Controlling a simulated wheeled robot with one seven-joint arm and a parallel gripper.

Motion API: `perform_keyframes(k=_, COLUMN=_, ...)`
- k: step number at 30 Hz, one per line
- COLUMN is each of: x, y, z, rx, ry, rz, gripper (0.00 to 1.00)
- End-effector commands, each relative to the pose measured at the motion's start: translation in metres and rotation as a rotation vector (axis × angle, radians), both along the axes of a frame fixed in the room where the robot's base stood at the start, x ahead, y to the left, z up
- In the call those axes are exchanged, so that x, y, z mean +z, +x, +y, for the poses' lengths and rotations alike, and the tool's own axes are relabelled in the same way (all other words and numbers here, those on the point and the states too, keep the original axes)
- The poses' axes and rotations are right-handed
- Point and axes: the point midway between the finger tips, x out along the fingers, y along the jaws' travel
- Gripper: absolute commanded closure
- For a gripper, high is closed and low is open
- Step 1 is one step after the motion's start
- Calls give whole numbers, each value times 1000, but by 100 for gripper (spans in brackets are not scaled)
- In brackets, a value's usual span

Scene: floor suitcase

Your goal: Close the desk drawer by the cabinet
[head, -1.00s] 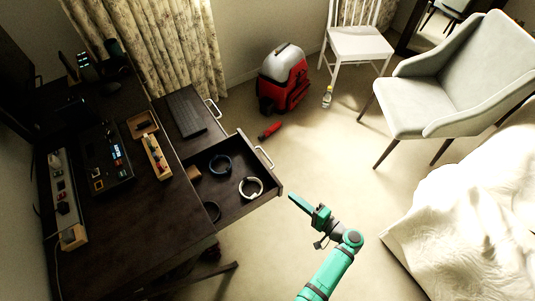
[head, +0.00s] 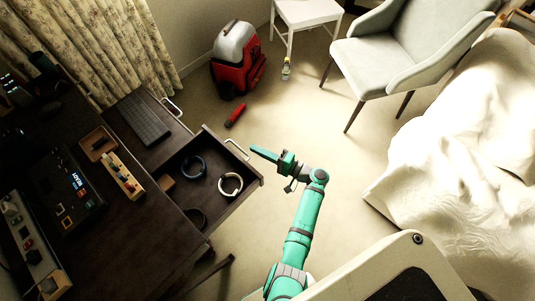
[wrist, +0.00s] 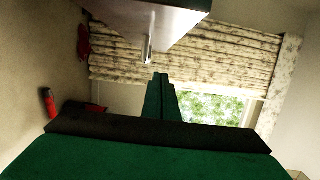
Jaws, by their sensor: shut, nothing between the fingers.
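The dark desk drawer (head: 213,190) stands pulled out at the front of the desk. It holds a pale ring (head: 230,184), a blue ring (head: 193,167) and another dark ring. Its light handle (head: 237,150) is on the outer front face; the handle also shows in the wrist view (wrist: 148,48), under the drawer front (wrist: 165,20). My green gripper (head: 253,150) is shut and empty, its tips just outside the drawer front near the handle. In the wrist view the fingers (wrist: 160,80) point toward the handle; I cannot tell whether they touch.
A keyboard (head: 140,115) lies on a dark surface beside the drawer, with another handle (head: 172,107) at its front. A red machine (head: 236,65) and a red object (head: 236,115) are on the floor. A grey chair (head: 390,65) and white-covered bed (head: 460,150) stand right.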

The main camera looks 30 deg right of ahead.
Motion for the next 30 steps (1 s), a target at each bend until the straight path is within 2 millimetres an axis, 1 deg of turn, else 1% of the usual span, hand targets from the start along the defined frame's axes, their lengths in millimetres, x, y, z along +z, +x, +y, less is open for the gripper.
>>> perform_keyframes(k=1, x=0, y=8, z=5, rx=2, ry=0, rz=0, gripper=100)
perform_keyframes(k=4, x=0, y=23, z=15, rx=2, ry=-1, rz=0, gripper=100)
perform_keyframes(k=6, x=-1, y=16, z=25, rx=-2, ry=0, rz=2, gripper=100)
perform_keyframes(k=9, x=-1, y=12, z=36, rx=-2, ry=0, rz=1, gripper=100)
perform_keyframes(k=13, x=0, y=9, z=45, rx=-4, ry=-1, rz=1, gripper=100)
perform_keyframes(k=17, x=0, y=8, z=49, rx=-3, ry=-1, rz=1, gripper=100)
perform_keyframes(k=27, x=0, y=8, z=50, rx=-4, ry=-1, rz=1, gripper=100)
perform_keyframes(k=30, x=0, y=7, z=54, rx=0, ry=-1, rz=1, gripper=100)
